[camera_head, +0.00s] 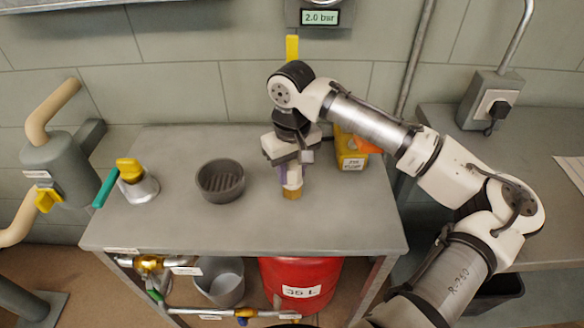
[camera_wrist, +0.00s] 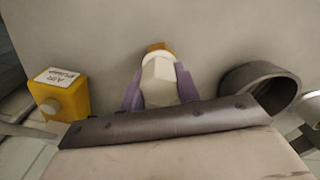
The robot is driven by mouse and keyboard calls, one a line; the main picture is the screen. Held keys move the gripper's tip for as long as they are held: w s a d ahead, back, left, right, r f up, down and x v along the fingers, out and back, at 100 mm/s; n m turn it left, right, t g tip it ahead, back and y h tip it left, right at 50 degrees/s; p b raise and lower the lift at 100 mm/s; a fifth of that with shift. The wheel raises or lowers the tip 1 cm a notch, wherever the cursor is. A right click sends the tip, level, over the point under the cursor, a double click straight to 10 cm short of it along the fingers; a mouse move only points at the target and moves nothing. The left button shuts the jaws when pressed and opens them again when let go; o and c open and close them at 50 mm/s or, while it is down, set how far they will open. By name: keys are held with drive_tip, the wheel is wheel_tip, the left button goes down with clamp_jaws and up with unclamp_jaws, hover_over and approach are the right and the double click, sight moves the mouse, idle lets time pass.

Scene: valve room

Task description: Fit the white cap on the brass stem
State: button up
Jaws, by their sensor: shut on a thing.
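My gripper (camera_head: 291,177) is above the right half of the grey bench and points down. Its purple fingers are shut on the white cap (camera_head: 294,184), which also shows between them in the wrist view (camera_wrist: 158,83). The brass stem (camera_head: 291,194) shows just below the cap on the bench; in the wrist view its top edge (camera_wrist: 160,47) peeks out past the cap. The cap hides most of the stem, so I cannot tell whether the cap touches it or sits over it.
A dark ribbed bowl (camera_head: 221,181) stands left of my gripper. A yellow air pump box (camera_head: 349,150) is close behind on the right. The bench front (camera_head: 250,232) is clear.

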drive_tip(key=o, duration=1.5)
drive_tip(key=shift+r, duration=0.15)
wheel_tip(320, 180, up, 7)
drive_tip(key=p, duration=0.7)
